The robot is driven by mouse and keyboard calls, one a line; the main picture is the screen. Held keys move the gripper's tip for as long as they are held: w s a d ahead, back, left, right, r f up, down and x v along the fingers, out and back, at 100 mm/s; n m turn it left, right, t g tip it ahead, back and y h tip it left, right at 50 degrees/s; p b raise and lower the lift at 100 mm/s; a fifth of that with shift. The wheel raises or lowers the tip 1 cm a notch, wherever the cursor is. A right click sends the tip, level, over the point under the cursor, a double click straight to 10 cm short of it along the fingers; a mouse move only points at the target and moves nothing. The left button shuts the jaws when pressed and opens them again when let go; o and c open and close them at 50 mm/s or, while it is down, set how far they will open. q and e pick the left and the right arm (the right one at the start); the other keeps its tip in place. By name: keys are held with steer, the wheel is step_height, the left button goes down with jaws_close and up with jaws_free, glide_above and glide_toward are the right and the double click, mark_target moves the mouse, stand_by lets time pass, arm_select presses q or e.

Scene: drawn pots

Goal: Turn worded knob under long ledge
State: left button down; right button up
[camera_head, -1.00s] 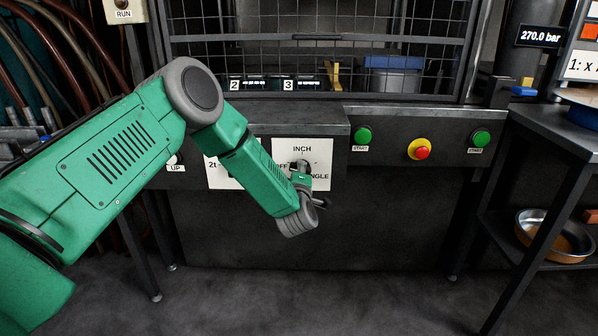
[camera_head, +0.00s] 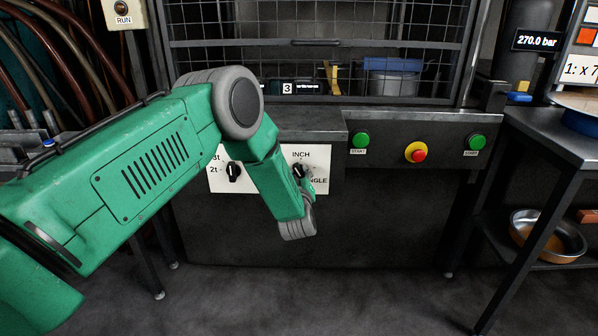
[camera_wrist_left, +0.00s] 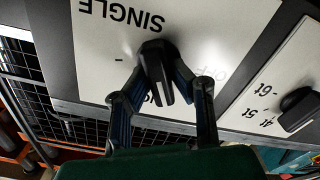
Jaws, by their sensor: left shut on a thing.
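The worded knob is a black knob (camera_head: 297,171) on a white plate (camera_head: 322,160) lettered INCH and, partly covered, SINGLE. The plate is on the dark machine front, under the long grey ledge (camera_head: 312,124). In the left wrist view the knob (camera_wrist_left: 153,58) shows close up, with SINGLE upside down above it and OFF to its right. Its bar runs down the picture, towards the partly hidden INCH lettering. My left gripper (camera_wrist_left: 160,82) is shut on this knob, one finger on each side. In the head view my wrist partly covers it. My right gripper is not in view.
A second black knob (camera_head: 233,172) with tonnage numbers is left of my left forearm. Green buttons (camera_head: 361,139) and a red button on yellow (camera_head: 416,152) are to the right. A wire mesh guard (camera_head: 430,45) stands above the ledge.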

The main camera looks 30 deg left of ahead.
arm_select(q)
steer(key=m, duration=0.3)
steer(key=m+p, duration=0.1)
steer(key=m, duration=0.1)
steer(key=shift+d+f+m, duration=0.3)
steer(key=shift+f, duration=0.1)
stand_by(0.3)
steer(key=c, duration=1.4)
jaws_free()
steer(key=shift+c, duration=0.2)
steer(key=shift+r, duration=0.1)
steer(key=shift+r, duration=0.1)
steer(key=shift+s, duration=0.1)
steer(key=v, duration=1.1)
steer(key=shift+s+d, duration=0.15)
steer(key=shift+s, duration=0.15)
